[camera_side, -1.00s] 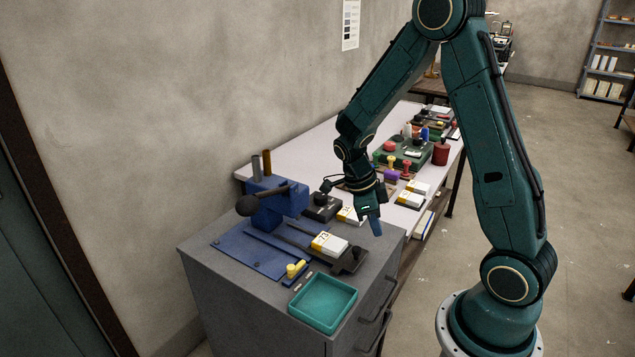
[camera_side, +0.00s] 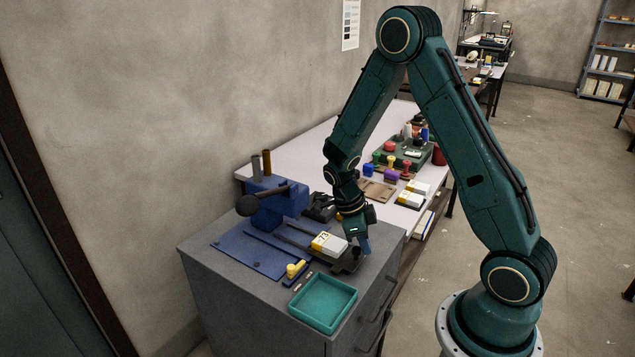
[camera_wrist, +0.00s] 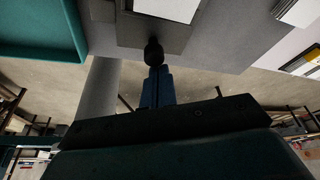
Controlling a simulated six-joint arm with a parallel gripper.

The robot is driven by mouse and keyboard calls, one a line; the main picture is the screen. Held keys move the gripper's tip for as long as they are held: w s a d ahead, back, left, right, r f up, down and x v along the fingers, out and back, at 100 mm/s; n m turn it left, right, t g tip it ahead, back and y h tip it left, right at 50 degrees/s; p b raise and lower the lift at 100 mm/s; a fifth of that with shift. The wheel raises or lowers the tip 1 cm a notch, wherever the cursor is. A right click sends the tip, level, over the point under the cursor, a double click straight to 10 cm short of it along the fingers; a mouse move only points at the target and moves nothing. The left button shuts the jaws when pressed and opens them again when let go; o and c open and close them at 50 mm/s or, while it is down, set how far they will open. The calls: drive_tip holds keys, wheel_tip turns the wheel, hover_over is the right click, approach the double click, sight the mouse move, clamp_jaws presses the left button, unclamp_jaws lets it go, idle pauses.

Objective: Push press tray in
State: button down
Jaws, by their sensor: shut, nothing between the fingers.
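The press tray (camera_side: 345,264) is a dark flat slide drawn out from the blue press (camera_side: 272,207) on the grey cabinet. A white and yellow block (camera_side: 329,245) lies on it. A black knob (camera_side: 357,252) stands at the tray's outer end. My gripper (camera_side: 366,246) is shut and empty, pointing down at the knob's outer side. In the wrist view, the tray (camera_wrist: 133,32) and its knob (camera_wrist: 153,53) are at top centre. The blue fingertips (camera_wrist: 157,72) are right at the knob; I cannot tell whether they touch it.
A teal open bin (camera_side: 323,302) and a yellow-handled piece (camera_side: 296,268) sit at the cabinet's near side. The cabinet's right edge (camera_side: 385,262) is close to my gripper. The white bench (camera_side: 320,140) behind holds stamps, boxes and a green case.

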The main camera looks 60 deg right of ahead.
sight(350, 254)
drive_tip(key=shift+w, duration=1.8)
drive_tip(key=shift+s+d, duration=0.4)
drive_tip(key=shift+s, duration=0.4)
drive_tip(key=shift+s+d, duration=0.4)
drive_tip(key=shift+s, duration=0.4)
drive_tip(key=shift+s+d+r, duration=0.1)
drive_tip(key=shift+r, duration=0.25)
drive_tip(key=v, duration=0.9)
drive_tip(key=shift+r, duration=0.15)
